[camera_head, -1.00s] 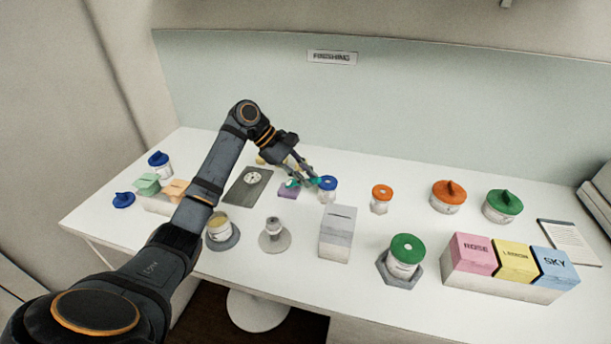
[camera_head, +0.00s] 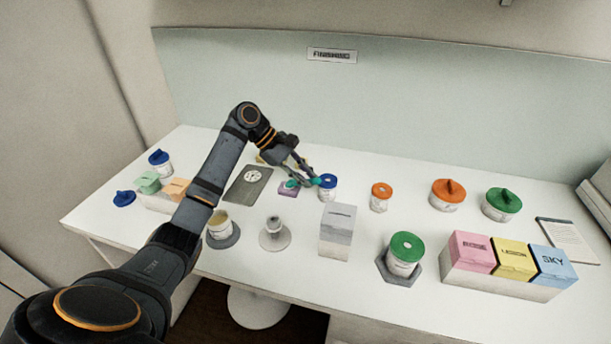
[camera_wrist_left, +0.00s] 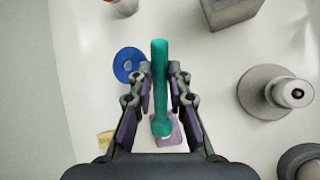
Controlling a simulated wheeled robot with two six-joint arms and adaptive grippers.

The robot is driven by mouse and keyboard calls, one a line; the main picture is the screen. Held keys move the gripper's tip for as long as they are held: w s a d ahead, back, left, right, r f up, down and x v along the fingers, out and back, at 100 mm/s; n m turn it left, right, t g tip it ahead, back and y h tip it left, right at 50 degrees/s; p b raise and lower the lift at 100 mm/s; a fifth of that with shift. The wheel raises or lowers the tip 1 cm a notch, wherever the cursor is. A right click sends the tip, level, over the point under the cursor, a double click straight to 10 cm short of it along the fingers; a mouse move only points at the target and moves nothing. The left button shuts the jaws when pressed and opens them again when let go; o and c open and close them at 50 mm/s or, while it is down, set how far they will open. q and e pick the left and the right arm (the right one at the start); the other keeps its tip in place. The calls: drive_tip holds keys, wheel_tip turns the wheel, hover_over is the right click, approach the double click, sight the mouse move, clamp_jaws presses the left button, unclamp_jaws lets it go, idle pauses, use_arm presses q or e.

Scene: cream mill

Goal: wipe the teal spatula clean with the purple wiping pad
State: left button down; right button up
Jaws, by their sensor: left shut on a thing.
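My left gripper (camera_head: 306,178) is shut on the teal spatula (camera_head: 292,184), over the table's back middle. In the left wrist view the spatula (camera_wrist_left: 160,90) lies lengthwise between the fingers (camera_wrist_left: 161,80), with a small whitish patch at its lower end. The purple wiping pad (camera_head: 287,191) lies on the table beneath that end. In the left wrist view the pad (camera_wrist_left: 172,137) is partly hidden behind the spatula. I cannot tell whether they touch. My right gripper is not in view.
A blue-lidded jar (camera_head: 328,187) stands just right of the gripper. A dark grey plate (camera_head: 240,191) lies left of the pad. A grey box (camera_head: 338,232) and a small knobbed stand (camera_head: 274,235) are in front. An orange-lidded jar (camera_head: 381,197) stands farther right.

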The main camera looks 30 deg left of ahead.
use_arm(q)
drive_tip(key=shift+f+p, duration=0.1)
drive_tip(key=shift+p, duration=0.75)
idle(1.7)
drive_tip(key=shift+s+d+p, duration=0.1)
drive_tip(key=shift+d+p, duration=0.3)
drive_tip(key=shift+p, duration=0.35)
drive_tip(key=shift+s+d+p, duration=0.15)
drive_tip(key=shift+d+p, duration=0.25)
drive_tip(key=shift+p, duration=0.05)
drive_tip(key=shift+a, duration=0.1)
